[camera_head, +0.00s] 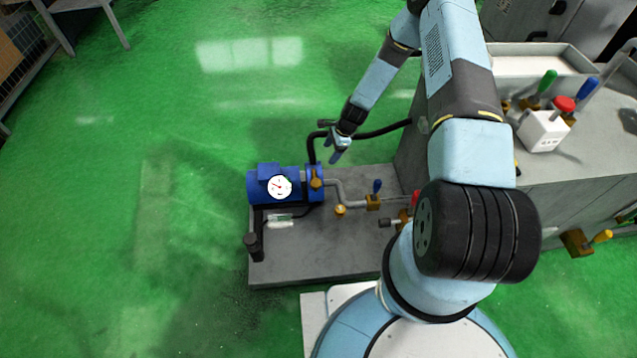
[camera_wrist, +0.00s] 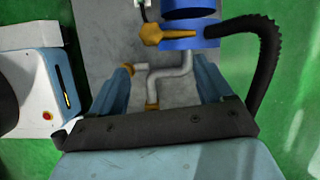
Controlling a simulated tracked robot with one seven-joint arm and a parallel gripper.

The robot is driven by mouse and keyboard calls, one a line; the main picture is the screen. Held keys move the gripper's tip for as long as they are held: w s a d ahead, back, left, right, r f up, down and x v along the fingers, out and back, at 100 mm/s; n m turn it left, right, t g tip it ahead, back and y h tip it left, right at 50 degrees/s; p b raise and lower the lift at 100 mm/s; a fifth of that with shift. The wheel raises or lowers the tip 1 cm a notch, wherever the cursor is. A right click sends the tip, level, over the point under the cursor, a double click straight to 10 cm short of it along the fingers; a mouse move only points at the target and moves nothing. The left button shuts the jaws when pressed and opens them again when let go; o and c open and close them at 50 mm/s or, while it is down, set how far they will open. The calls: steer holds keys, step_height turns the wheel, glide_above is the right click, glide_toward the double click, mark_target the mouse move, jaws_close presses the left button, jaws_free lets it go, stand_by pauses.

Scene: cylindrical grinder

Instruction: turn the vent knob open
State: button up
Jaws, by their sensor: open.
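A blue pump (camera_head: 270,187) with a white dial gauge (camera_head: 280,187) stands on a grey base. A brass, handle-like piece (camera_head: 316,179) at its right end looks like the vent knob; it also shows in the wrist view (camera_wrist: 168,34), pointing left across the blue body. I cannot tell how far it is turned. My gripper (camera_head: 338,156) hangs above and behind the pump's right end, apart from the brass piece. In the wrist view its blue fingers (camera_wrist: 160,68) are spread with nothing between them, and the brass piece is ahead of them.
A grey pipe (camera_head: 345,195) runs right from the pump to a brass valve with a blue handle (camera_head: 376,188). A black hose (camera_head: 375,132) arches behind the pump to the grey machine (camera_head: 560,180) at right. Green floor at left is clear.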

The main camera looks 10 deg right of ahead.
steer(key=m, duration=0.1)
glide_toward(316, 182)
steer(key=x, duration=1)
steer(key=shift+f, duration=0.15)
